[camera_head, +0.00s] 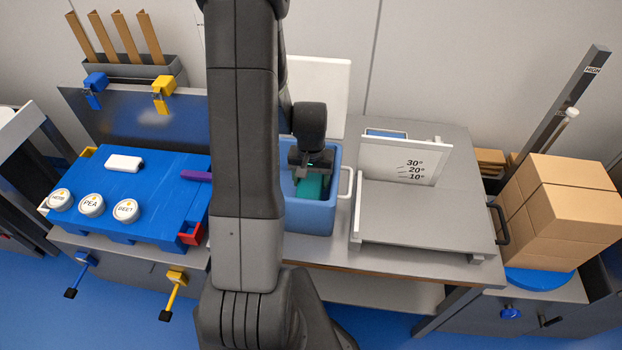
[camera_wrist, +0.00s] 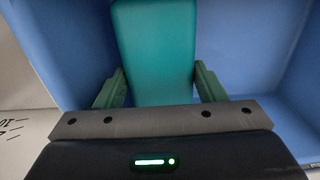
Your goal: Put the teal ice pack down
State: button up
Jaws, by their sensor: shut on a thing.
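The teal ice pack (camera_head: 312,187) is between the jaws of my gripper (camera_head: 312,172), inside the blue tub (camera_head: 310,218). In the wrist view the teal ice pack (camera_wrist: 154,50) is a flat slab with my green gripper fingers (camera_wrist: 154,90) closed on its two sides. The tub's blue walls (camera_wrist: 65,45) surround it in that view. I cannot tell whether the pack touches the tub floor. My arm hides the left part of the tub in the head view.
A grey stand with an angle-marked plate (camera_head: 400,160) is right of the tub. A blue platform (camera_head: 140,200) with labelled round lids (camera_head: 91,205) and a white block (camera_head: 124,163) lies left. Stacked cardboard boxes (camera_head: 560,210) stand far right. A white panel (camera_head: 320,90) is behind the tub.

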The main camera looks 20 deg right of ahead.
aim_at(311, 180)
jog(key=o, duration=0.9)
jog(key=shift+r+p, duration=0.55)
jog(key=shift+p, duration=0.1)
notch_tip(311, 180, up, 12)
